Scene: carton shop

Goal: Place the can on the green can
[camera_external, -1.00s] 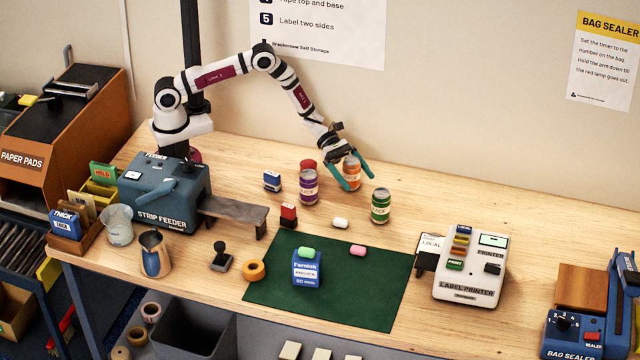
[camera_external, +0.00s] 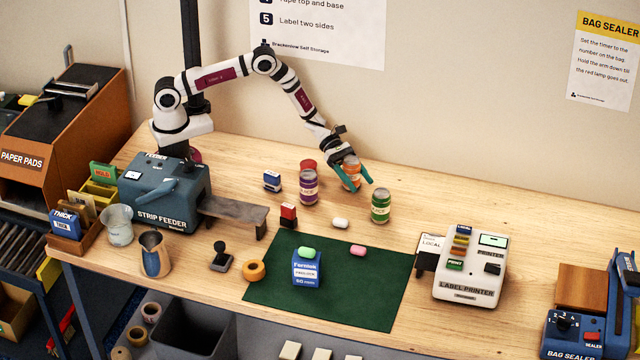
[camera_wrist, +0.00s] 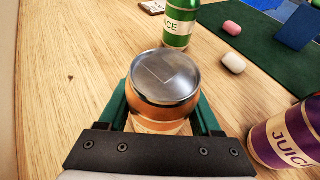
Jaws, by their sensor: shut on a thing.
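An orange can (camera_external: 351,174) with a silver lid is between the teal fingers of my gripper (camera_external: 353,180). In the wrist view the fingers close on both sides of the orange can (camera_wrist: 163,90), and its lid faces the camera. The green can (camera_external: 381,206) stands upright on the table, right of and nearer the camera than my gripper. It also shows in the wrist view (camera_wrist: 179,25), beyond the held can and apart from it. I cannot tell whether the orange can touches the table.
A white eraser-like piece (camera_external: 340,223) lies in front. A green mat (camera_external: 275,283) and a label printer (camera_external: 468,265) are nearer the camera.

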